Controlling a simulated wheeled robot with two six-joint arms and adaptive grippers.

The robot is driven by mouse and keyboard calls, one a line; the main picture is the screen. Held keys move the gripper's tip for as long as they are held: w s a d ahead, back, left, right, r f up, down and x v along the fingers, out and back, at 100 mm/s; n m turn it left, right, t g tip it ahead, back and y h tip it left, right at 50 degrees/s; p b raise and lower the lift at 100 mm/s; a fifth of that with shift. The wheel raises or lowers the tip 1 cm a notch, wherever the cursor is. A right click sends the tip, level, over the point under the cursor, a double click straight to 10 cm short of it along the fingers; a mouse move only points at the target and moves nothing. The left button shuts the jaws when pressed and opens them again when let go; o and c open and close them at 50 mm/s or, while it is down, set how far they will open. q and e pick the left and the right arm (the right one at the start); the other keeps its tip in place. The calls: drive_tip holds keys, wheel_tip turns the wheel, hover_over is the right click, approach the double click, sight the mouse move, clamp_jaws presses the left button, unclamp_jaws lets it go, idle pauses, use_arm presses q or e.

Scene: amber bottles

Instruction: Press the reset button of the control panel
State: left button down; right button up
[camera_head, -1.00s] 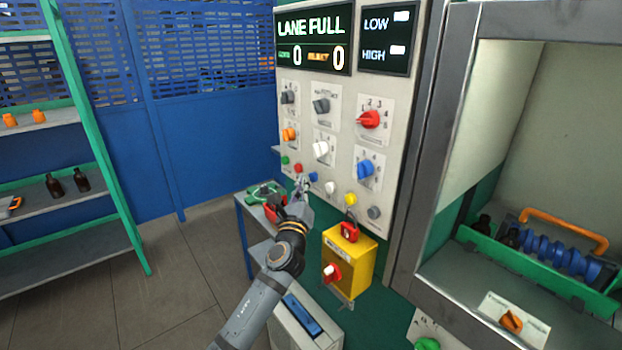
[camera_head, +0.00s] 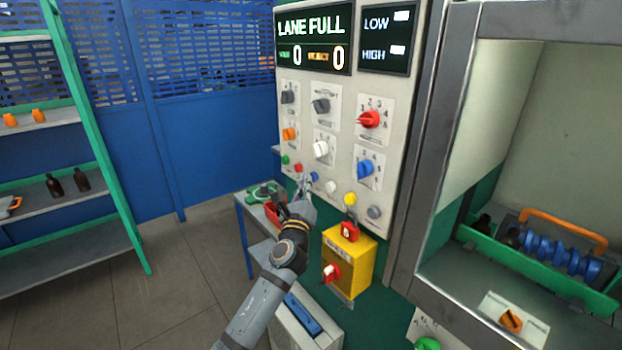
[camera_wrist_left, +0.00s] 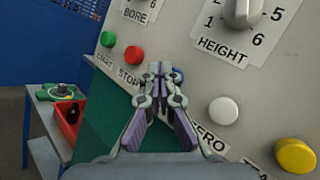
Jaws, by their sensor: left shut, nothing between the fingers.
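The control panel (camera_head: 337,178) is a pale upright board with a row of round buttons along its lower part. A blue button (camera_head: 314,176) sits between the red button (camera_head: 298,168) and the white button (camera_head: 330,187). In the left wrist view the blue button (camera_wrist_left: 179,75) is mostly hidden behind my fingers, and its label is covered. No reset label can be read. My left gripper (camera_head: 304,184) is shut and empty, its tips close to the panel beside the blue button; I cannot tell whether they touch. It also shows in the left wrist view (camera_wrist_left: 160,70). My right gripper is not in view.
A green button (camera_wrist_left: 108,39) and a yellow button (camera_wrist_left: 295,156) flank the row. Knobs sit above. A yellow box (camera_head: 349,262) with a red switch is below the panel. A side table (camera_head: 240,213) holds a red bin. Left, a shelf (camera_head: 70,262) holds bottles.

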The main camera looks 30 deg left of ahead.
use_arm(q)
drive_tip(key=shift+w+d, duration=0.1)
drive_tip(key=shift+w, duration=0.05)
idle(0.4)
drive_tip(key=shift+s+a, duration=0.35)
drive_tip(key=shift+s, duration=0.5)
drive_tip(key=shift+s+a, duration=0.3)
drive_tip(key=shift+s, duration=0.45)
drive_tip(key=shift+s+a, duration=0.35)
drive_tip(key=shift+s, duration=0.45)
drive_tip(key=shift+s+a, duration=0.3)
drive_tip(key=shift+s, duration=0.45)
